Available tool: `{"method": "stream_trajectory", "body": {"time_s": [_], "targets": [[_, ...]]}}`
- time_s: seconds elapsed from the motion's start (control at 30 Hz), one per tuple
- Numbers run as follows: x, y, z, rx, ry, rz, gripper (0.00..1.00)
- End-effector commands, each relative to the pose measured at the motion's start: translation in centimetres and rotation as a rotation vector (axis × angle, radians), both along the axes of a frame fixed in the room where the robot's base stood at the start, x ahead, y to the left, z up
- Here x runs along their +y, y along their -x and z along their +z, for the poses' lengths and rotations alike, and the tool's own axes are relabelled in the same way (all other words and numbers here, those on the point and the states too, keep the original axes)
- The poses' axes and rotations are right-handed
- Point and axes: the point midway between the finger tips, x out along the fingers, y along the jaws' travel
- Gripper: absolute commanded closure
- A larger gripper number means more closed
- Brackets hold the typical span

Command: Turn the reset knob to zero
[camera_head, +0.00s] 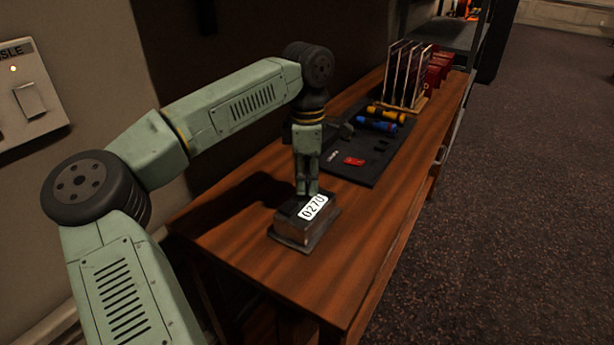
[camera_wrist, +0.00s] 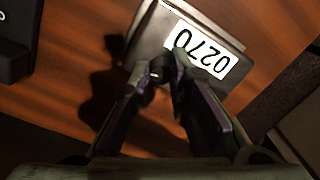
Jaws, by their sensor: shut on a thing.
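A small dark box (camera_head: 293,236) with a white label reading "0270" (camera_head: 314,207) stands on the wooden desk near its front end. In the wrist view the box (camera_wrist: 146,42) and its label (camera_wrist: 201,50) show upside down. My gripper (camera_head: 307,190) points straight down over the back part of the box's top. In the wrist view my gripper (camera_wrist: 167,78) has its fingertips close together around a small dark knob (camera_wrist: 158,70) at the box's edge beside the label. The knob is mostly hidden by the fingers, and its marking cannot be read.
A dark mat (camera_head: 365,155) lies behind the box, with a red object (camera_head: 354,161), a blue roll (camera_head: 376,126) and a yellow roll (camera_head: 386,113) on it. A rack of upright panels (camera_head: 406,80) stands farther back. The desk's right side (camera_head: 385,220) is clear.

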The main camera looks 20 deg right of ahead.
Motion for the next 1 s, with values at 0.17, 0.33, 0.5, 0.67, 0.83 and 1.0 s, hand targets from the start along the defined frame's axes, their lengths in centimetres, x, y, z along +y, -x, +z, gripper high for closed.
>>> {"method": "stream_trajectory", "body": {"time_s": [0.17,0.33,0.5,0.67,0.83,1.0], "targets": [[-0.11,0.11,0.11,0.002,0.001,-0.169,1.00],[-0.11,0.13,0.08,0.001,0.001,-0.328,1.00],[-0.11,0.14,0.05,0.001,0.001,-0.472,1.00],[-0.10,0.16,0.03,0.002,0.000,-0.585,1.00],[-0.10,0.18,0.02,0.002,0.001,-0.672,1.00],[-0.09,0.19,0.00,0.002,0.001,-0.724,1.00]]}}
